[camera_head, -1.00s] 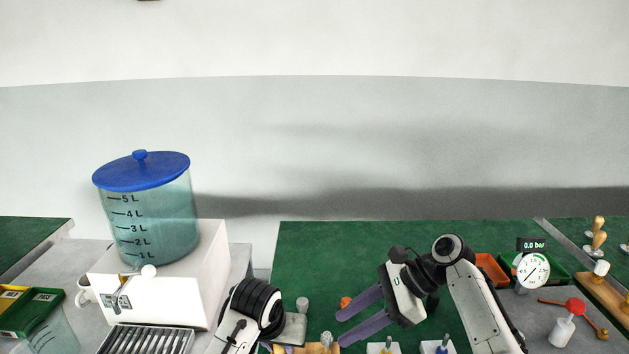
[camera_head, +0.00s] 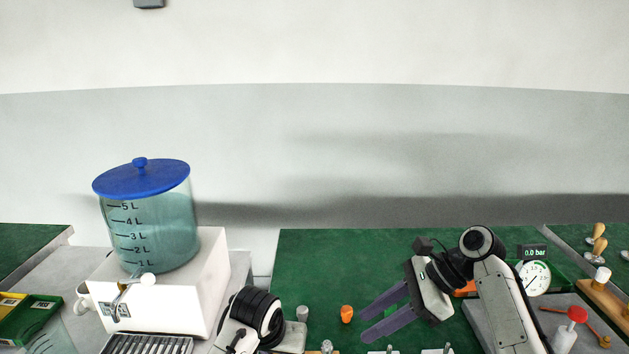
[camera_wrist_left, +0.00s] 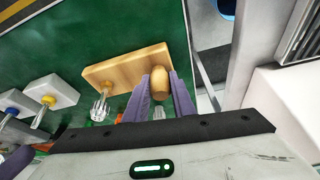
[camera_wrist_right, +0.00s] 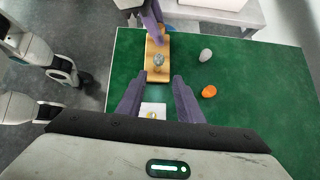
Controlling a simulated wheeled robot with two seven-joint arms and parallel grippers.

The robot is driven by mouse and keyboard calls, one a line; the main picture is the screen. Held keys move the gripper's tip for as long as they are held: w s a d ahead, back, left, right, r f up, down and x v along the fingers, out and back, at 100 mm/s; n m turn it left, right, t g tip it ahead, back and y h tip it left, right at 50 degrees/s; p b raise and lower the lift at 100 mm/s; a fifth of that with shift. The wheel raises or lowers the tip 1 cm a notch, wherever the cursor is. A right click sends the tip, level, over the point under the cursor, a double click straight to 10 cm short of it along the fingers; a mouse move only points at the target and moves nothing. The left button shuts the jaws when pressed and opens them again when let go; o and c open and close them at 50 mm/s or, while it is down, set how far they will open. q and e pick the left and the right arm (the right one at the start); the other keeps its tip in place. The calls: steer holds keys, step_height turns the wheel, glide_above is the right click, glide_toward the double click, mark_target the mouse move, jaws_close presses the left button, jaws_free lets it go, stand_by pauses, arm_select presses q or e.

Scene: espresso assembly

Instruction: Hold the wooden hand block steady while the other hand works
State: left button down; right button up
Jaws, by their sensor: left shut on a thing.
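The wooden hand block (camera_wrist_left: 125,68) is a light brown board on the green mat in the left wrist view. A rounded wooden knob (camera_wrist_left: 159,80) stands at one end, and a clear or metallic piece (camera_wrist_left: 100,108) at the other. My left gripper (camera_wrist_left: 160,98) is shut at the knob end, with a purple finger on each side of the knob. The right wrist view also shows the block (camera_wrist_right: 153,73), with the left gripper at its far end. My right gripper (camera_head: 363,327) is open and empty above the mat, its fingers spread apart.
An orange piece (camera_head: 347,314) and a grey piece (camera_head: 302,313) stand on the green mat. A white pad with a yellow top (camera_wrist_right: 152,111) is near the block. A blue-lidded water tank (camera_head: 150,220) on a white machine is at left, a gauge (camera_head: 534,278) at right.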

mark_target(332, 347)
steer(key=s+a+f+m+t+h, duration=0.1)
steer(key=s+a+m+t+h, duration=0.1)
steer(key=s+a+m+t, duration=0.45)
steer(key=shift+m+g, duration=0.25)
steer(key=shift+m, duration=0.5)
steer(key=w+a+f, duration=0.1)
steer(key=w+f, duration=0.3)
steer(key=w+a+f, duration=0.1)
steer(key=w+f, duration=0.1)
steer(key=f, duration=0.1)
steer(key=shift+w+a, duration=0.3)
steer(key=shift+w, duration=0.1)
